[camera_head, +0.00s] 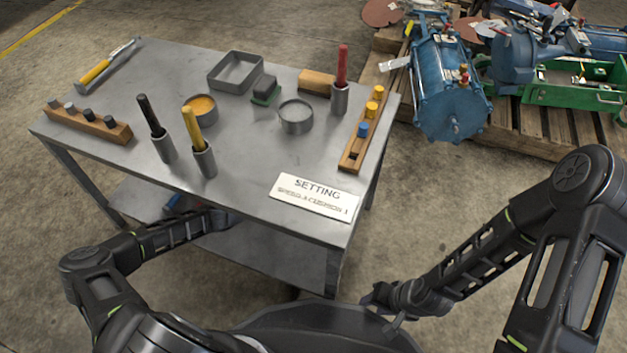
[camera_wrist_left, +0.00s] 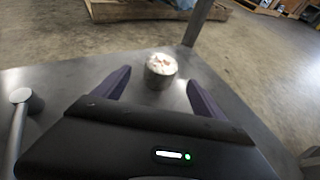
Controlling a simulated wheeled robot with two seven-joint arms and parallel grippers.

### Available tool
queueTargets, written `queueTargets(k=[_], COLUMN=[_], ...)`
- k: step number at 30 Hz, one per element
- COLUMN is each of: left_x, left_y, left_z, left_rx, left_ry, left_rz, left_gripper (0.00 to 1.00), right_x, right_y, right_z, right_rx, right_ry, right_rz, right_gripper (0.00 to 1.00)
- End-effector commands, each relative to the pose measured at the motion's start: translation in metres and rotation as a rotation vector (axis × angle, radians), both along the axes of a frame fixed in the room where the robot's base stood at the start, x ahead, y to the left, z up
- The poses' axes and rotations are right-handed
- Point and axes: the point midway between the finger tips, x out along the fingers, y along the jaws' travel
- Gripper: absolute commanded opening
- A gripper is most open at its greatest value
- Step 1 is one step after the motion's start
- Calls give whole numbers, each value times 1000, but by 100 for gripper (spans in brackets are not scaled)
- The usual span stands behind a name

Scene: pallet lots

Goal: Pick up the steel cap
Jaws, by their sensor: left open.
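A short grey metal cylinder with a pale, bright top (camera_wrist_left: 160,70) stands upright on a grey metal surface in the left wrist view. It looks like the steel cap, though its top is unclear. My left gripper (camera_wrist_left: 159,80) is open, with its dark fingers on either side of the cylinder and apart from it. In the head view my left arm reaches under the tabletop's front edge, so that gripper is hidden there. Several grey caps (camera_head: 88,114) also sit in a wooden rack (camera_head: 122,134) at the tabletop's left. My right gripper (camera_head: 384,308) is open and empty in front of the table.
The steel table (camera_head: 240,125) holds handled tools in cups, round tins (camera_head: 297,118), a square tray (camera_head: 212,84), a rack with yellow and blue caps (camera_head: 347,163) and a sign (camera_head: 314,197). A grey rod (camera_wrist_left: 18,125) lies left of my left gripper.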

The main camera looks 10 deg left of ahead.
Motion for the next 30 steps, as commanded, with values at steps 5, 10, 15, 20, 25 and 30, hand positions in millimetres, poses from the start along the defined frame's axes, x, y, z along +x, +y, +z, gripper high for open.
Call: queueTargets(k=[5,10,15,20,25,30], left_x=[0,4,15,17,18,27], left_y=[0,-5,-16,-17,-18,-29], left_z=[0,-4,-11,-10,-11,-19], left_rx=[0,1,1,1,1,1], left_ry=[0,-1,-1,-1,-1,-2], left_rz=[0,-3,-2,0,0,-3], left_gripper=[81,81,81,81,81,81], right_x=[-1,0,1,2,2,3], right_y=[0,0,0,0,0,-1], right_z=[0,-4,-11,-10,-11,-24], right_rx=[0,0,2,2,2,4], right_ry=[1,0,-1,-1,-1,-2], right_rz=[0,0,-1,-1,-1,-2], right_gripper=[36,36,36,36,36,36])
